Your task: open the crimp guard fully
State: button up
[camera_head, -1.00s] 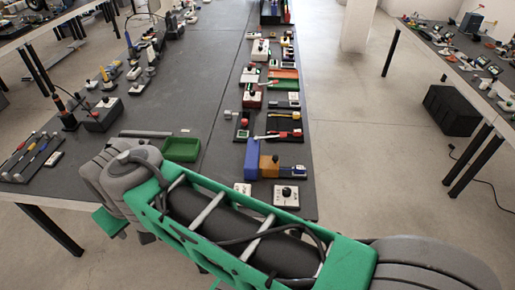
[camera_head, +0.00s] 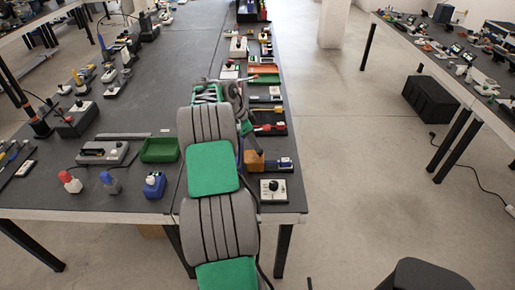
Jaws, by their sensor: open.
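I cannot tell for certain which device carries the crimp guard. My arm reaches up over the bench, and my gripper (camera_head: 236,92) is at its far end, above the row of small devices, small in view and partly hidden by my own wrist. It is open, and I see nothing held. Close to it on the right is a black device with a red part (camera_head: 268,128). Nearer lies a device with an orange-brown block (camera_head: 255,160) and a blue end (camera_head: 285,163). My arm covers what is to its left.
A white box with a black knob (camera_head: 272,189) stands near the bench's front edge. A green tray (camera_head: 160,150) and a blue device (camera_head: 154,185) stand left of my arm. Several more devices line the right edge farther back. The bench's middle (camera_head: 175,85) is clear.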

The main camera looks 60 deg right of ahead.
send_over(254, 158)
jog(key=d, duration=0.2)
jog(key=f, duration=0.2)
jog(key=s+f, duration=0.1)
jog(key=f, duration=0.1)
jog(key=shift+a+f+p, duration=0.1)
jog(key=shift+a+p, duration=0.1)
jog(key=shift+p, duration=0.1)
jog(key=shift+c, duration=0.5)
grip_shut()
dwell(0.3)
